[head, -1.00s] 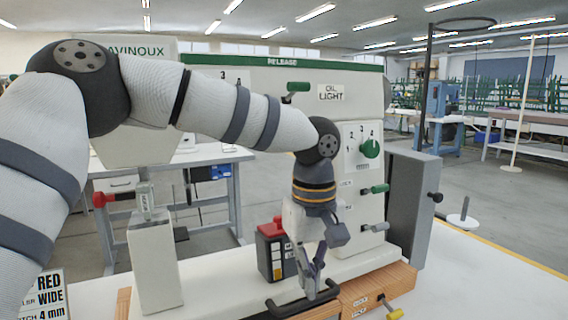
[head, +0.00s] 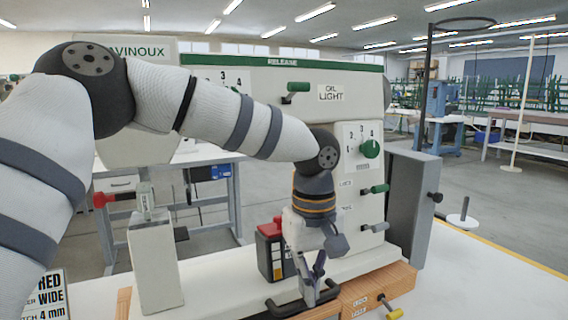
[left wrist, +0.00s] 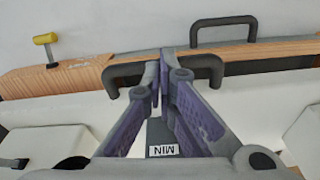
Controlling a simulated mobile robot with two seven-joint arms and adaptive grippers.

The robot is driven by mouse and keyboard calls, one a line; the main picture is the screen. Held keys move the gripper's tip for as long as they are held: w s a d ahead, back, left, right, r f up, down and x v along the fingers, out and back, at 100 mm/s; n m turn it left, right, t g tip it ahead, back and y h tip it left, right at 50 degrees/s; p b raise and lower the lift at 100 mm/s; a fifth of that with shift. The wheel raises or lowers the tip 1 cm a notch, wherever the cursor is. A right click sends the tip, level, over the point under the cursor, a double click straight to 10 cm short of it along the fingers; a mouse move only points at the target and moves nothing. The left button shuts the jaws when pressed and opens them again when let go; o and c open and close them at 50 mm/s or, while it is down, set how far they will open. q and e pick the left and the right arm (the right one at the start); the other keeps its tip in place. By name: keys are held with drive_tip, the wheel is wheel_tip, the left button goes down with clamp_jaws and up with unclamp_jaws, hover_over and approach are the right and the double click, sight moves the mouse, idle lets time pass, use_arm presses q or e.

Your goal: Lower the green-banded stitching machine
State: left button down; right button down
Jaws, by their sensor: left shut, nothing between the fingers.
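The white stitching machine with a green band (head: 285,61) along its top stands on a wooden-edged base (head: 400,279) in the head view. My left arm crosses in front of it. My left gripper (head: 316,294) points down at the base's front edge, by a black bar handle (head: 275,309). In the left wrist view my left gripper (left wrist: 157,72) is shut and empty, its tips overlapping a black bar handle (left wrist: 124,70) on the wooden edge. I cannot tell whether they touch it. A second black handle (left wrist: 224,21) lies beyond. My right gripper is not in view.
A red-topped black box (head: 270,250) stands on the base behind my gripper. A green knob (head: 370,149) and levers are on the machine's right column. A yellow-knobbed lever (head: 394,313) sticks out at the front edge. A white post (head: 155,262) stands to the left.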

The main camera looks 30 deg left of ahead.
use_arm(q)
drive_tip(key=shift+f, duration=1.65)
drive_tip(key=shift+r, duration=0.1)
